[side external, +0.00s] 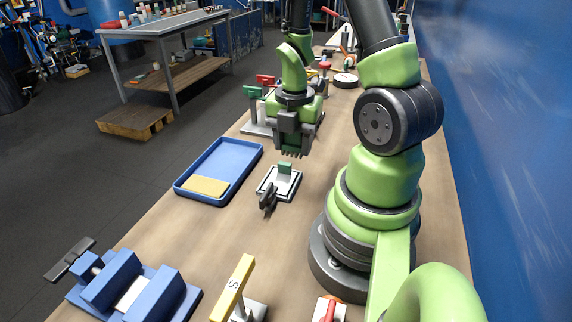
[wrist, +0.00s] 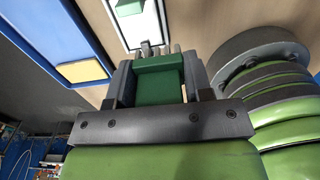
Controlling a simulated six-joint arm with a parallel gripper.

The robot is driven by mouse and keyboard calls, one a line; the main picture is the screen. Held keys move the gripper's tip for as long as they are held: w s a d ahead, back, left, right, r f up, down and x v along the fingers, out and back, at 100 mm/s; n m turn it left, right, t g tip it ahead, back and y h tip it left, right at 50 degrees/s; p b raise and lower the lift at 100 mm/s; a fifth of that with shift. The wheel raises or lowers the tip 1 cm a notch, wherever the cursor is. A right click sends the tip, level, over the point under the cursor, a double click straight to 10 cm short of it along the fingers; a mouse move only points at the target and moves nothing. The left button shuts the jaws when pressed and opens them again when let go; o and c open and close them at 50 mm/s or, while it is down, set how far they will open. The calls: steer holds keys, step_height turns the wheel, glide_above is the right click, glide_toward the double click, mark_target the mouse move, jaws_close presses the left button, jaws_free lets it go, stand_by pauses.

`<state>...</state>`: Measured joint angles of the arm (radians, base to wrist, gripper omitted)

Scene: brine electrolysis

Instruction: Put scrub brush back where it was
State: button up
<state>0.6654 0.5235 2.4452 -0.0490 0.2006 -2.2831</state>
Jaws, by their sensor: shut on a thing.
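My gripper (side external: 291,138) hangs above the bench, fingers down. It is shut on the scrub brush, a green block (wrist: 158,82) with grey bristles at its far end in the wrist view. In the side view only the brush's grey bristles (side external: 294,153) show clearly below the jaws; most of its body is hidden by them. The brush is clear of the bench. A white plate (side external: 289,187) with a green block and a dark handle lies just below and in front of it; the plate also shows in the wrist view (wrist: 134,24).
A blue tray (side external: 232,153) with a yellow pad (side external: 205,187) lies left of the plate. A blue vise (side external: 135,290), a yellow T-handle (side external: 235,284) and a red-handled item (side external: 329,311) stand at the near end. Red and green handled fixtures (side external: 262,82) stand behind my gripper.

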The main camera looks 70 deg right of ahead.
steer(key=w+d+m, duration=0.3)
steer(key=d+m, duration=0.1)
steer(key=d, duration=0.6)
steer(key=f, duration=0.6)
steer(key=d+f, duration=0.1)
steer(key=f, duration=0.2)
steer(key=shift+w+f, duration=0.1)
steer(key=shift+f, duration=0.1)
steer(key=shift+f, duration=0.15)
steer(key=o, duration=1)
steer(key=shift+o, duration=0.2)
